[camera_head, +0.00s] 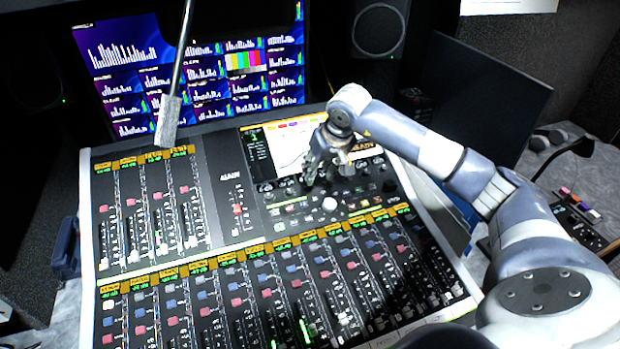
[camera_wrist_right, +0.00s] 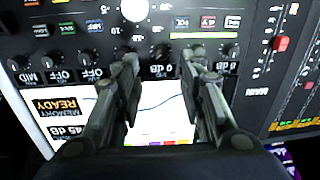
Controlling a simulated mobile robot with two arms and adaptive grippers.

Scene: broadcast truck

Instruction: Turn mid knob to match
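The mixing console (camera_head: 225,215) has a row of small dark knobs below its tilted screen (camera_head: 288,142). My right gripper (camera_head: 322,168) is over this row and hides part of it in the head view. In the right wrist view the row appears upside down, and the fingers of the right gripper (camera_wrist_right: 160,62) are apart. A dark knob (camera_wrist_right: 161,52) shows in the gap between the fingertips, above a "0 dB" readout. I cannot tell whether either finger touches it. My left gripper is not in view.
A large white knob (camera_head: 329,203) sits just below the row. Fader strips (camera_head: 270,290) fill the console's front. A grey-tipped microphone (camera_head: 169,120) hangs over the left part. Monitors (camera_head: 190,65) and a speaker (camera_head: 379,28) stand behind.

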